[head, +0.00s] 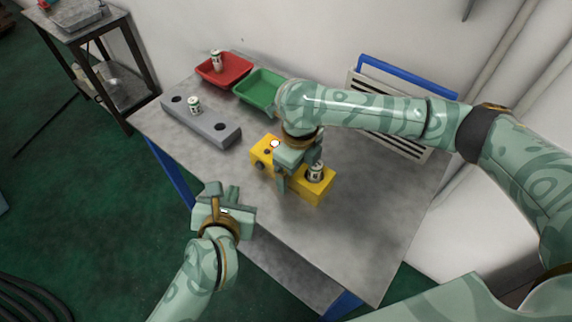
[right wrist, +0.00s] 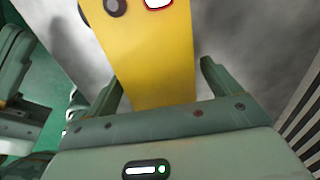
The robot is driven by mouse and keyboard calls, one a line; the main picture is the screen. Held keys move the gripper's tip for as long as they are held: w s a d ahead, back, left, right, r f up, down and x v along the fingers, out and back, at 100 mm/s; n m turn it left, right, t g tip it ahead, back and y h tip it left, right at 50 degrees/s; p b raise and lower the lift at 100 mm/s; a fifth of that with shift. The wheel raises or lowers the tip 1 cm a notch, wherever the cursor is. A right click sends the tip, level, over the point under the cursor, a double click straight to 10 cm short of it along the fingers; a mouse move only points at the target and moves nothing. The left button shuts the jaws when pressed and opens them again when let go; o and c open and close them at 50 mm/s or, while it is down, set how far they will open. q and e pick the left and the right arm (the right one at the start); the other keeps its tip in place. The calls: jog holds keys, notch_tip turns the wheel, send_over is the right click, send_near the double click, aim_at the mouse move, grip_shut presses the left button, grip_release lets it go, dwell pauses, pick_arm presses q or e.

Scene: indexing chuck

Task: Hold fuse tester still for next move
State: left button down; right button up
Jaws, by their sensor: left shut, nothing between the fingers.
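The yellow fuse tester (head: 318,189) sits on the grey table, with a light button and dark round parts on it. A pale labelled fuse (head: 316,170) stands upright at its right end. My right gripper (head: 297,167) is lowered over the tester's middle, hiding part of it. In the right wrist view its two fingers (right wrist: 160,84) flank the yellow body (right wrist: 148,55); the left finger seems to meet the edge, and I cannot tell whether the right one touches. My left gripper (head: 226,190) is shut and empty, apart from the tester, near the table's front edge.
A grey block (head: 218,134) with round holes holds another upright fuse (head: 195,105). Behind it are a red bin (head: 238,68) with a fuse standing in it and a green bin (head: 248,92). A slatted panel (head: 415,151) stands at the back right. The table's front right is clear.

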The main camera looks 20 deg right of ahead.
notch_tip(320, 180, up, 12)
dwell(0.6)
